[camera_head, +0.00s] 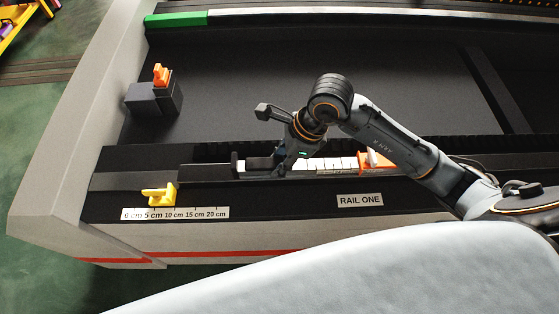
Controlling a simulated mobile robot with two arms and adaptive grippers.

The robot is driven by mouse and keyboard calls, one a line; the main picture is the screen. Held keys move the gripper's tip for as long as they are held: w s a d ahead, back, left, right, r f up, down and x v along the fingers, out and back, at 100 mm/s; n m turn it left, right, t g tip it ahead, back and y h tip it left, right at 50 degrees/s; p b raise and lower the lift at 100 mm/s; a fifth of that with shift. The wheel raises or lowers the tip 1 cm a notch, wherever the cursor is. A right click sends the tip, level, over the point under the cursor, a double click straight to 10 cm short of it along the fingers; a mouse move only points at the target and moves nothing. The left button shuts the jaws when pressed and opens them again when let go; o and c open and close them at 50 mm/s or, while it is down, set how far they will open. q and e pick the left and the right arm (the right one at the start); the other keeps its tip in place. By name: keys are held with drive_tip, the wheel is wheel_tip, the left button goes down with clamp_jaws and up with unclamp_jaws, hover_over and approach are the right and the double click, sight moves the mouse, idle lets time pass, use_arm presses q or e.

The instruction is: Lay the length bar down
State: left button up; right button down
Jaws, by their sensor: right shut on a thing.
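The length bar (335,164), white with dark division marks, lies along or just above the dark rail in the middle of the head view. My right gripper (285,162) points down at the bar's left part and is shut on it; its fingers hide that part. I cannot tell whether the bar touches the rail. An orange block (376,160) with a pale piece stands at the bar's right end. My left gripper is not in view.
A yellow stop (160,194) stands by the printed scale (175,213) at the left. A dark block with an orange clip (161,75) stands at the back left. The dark bed behind is mostly clear.

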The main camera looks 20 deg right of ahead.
drive_tip(key=c, duration=1)
unclamp_jaws()
drive_tip(key=b+v, duration=0.2)
drive_tip(key=v, duration=1)
